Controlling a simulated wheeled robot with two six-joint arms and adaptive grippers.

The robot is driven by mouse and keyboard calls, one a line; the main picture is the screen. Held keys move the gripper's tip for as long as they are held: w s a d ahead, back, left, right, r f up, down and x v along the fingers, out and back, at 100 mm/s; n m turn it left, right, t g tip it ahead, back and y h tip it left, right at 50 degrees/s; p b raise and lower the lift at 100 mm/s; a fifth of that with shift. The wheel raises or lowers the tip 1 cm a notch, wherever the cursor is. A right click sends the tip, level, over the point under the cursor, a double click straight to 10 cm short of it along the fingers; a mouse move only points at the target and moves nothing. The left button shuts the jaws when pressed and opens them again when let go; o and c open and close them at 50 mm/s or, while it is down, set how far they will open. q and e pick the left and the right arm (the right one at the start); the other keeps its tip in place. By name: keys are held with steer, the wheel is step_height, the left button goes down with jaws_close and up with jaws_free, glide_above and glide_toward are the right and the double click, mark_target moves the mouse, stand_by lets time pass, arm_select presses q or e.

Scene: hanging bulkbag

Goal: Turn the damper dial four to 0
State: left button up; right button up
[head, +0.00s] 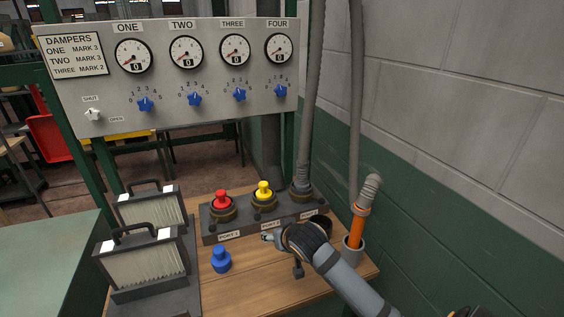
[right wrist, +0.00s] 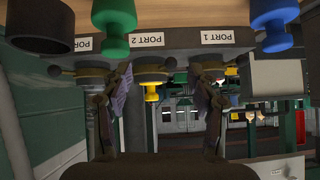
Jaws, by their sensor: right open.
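Damper dial four (head: 281,90) is a small blue star-shaped knob at the right end of the grey panel (head: 215,119), under the gauge labelled FOUR (head: 278,47). Its exact setting is too small to read. My right gripper (head: 266,238) is low over the wooden bench, well below the panel and apart from the dial. In the right wrist view its two fingers (right wrist: 160,112) are spread, with nothing held between them. The yellow plug (right wrist: 153,92) shows beyond the gap. Dial four is not clear in that view. My left gripper is out of view.
Red (head: 221,200) and yellow plugs sit in the port block on the bench (head: 245,292). A loose blue plug (head: 221,260) stands in front. Filter boxes (head: 146,262) are at left. A grey hose (head: 311,100) rises right of the panel, near the wall.

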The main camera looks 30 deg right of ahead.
steer(key=w+d+r+m+t, duration=0.25)
steer(key=w+r, duration=0.25)
steer(key=r, duration=0.3)
steer(key=w+d+r+m+t, duration=0.1)
steer(key=w+d+r+t, duration=0.1)
steer(key=w+d+r, duration=0.35)
steer(key=m+t+h, duration=0.2)
steer(key=m+t, duration=0.2)
glide_toward(282, 91)
steer(key=shift+g, duration=0.25)
steer(key=p+x, duration=0.1)
steer(key=x, duration=0.2)
steer(key=p+x, duration=0.2)
steer(key=x, duration=0.1)
steer(key=p+x, duration=0.2)
steer(key=x, duration=0.1)
steer(key=shift+w+r, duration=0.1)
steer(key=shift+r, duration=0.15)
steer(key=shift+w+f, duration=0.1)
steer(key=shift+w, duration=0.15)
steer(key=c, duration=1.2)
